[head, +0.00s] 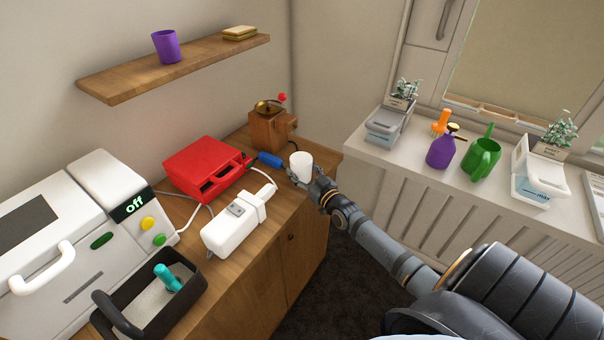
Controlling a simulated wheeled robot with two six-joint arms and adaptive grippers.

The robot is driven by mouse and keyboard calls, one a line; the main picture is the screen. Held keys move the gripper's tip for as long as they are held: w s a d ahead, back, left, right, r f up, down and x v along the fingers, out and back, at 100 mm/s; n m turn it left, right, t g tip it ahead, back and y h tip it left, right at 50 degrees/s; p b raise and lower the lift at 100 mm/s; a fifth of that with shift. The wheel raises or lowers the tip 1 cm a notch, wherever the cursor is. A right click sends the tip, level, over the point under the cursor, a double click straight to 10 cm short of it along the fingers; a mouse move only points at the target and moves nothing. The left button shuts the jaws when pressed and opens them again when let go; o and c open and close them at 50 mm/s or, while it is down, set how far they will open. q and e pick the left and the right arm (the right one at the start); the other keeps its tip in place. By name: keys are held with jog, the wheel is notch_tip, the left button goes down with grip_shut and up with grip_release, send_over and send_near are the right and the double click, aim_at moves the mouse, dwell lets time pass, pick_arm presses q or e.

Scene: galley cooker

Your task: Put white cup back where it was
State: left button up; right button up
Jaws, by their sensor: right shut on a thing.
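The white cup (301,164) is upright at the far right end of the wooden counter, near its front corner. My right gripper (309,180) reaches in from the lower right and is shut on the cup. The fingers partly hide the cup's lower side, and I cannot tell whether its base touches the counter. My left gripper is not in view.
On the wooden counter (255,280) stand a wooden grinder (269,130), a red case (205,168), a blue-handled tool (270,160), a white device (232,225) and a black tray (190,311). A shelf (120,85) holds a purple cup (166,46). A windowsill (385,150) holds bottles and plants.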

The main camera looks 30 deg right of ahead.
aim_at(307, 174)
jog(key=shift+f, duration=0.15)
jog(key=o, duration=1.3)
jog(key=s+p, duration=0.2)
jog(key=s, duration=0.1)
jog(key=s+p, duration=0.1)
jog(key=shift+s+r, duration=0.3)
jog(key=shift+r, duration=0.1)
jog(key=s+p, duration=0.1)
jog(key=s, duration=0.2)
jog(key=s+p, duration=0.1)
jog(key=s, duration=0.3)
jog(key=shift+s+f, duration=0.2)
jog(key=shift+s, duration=0.05)
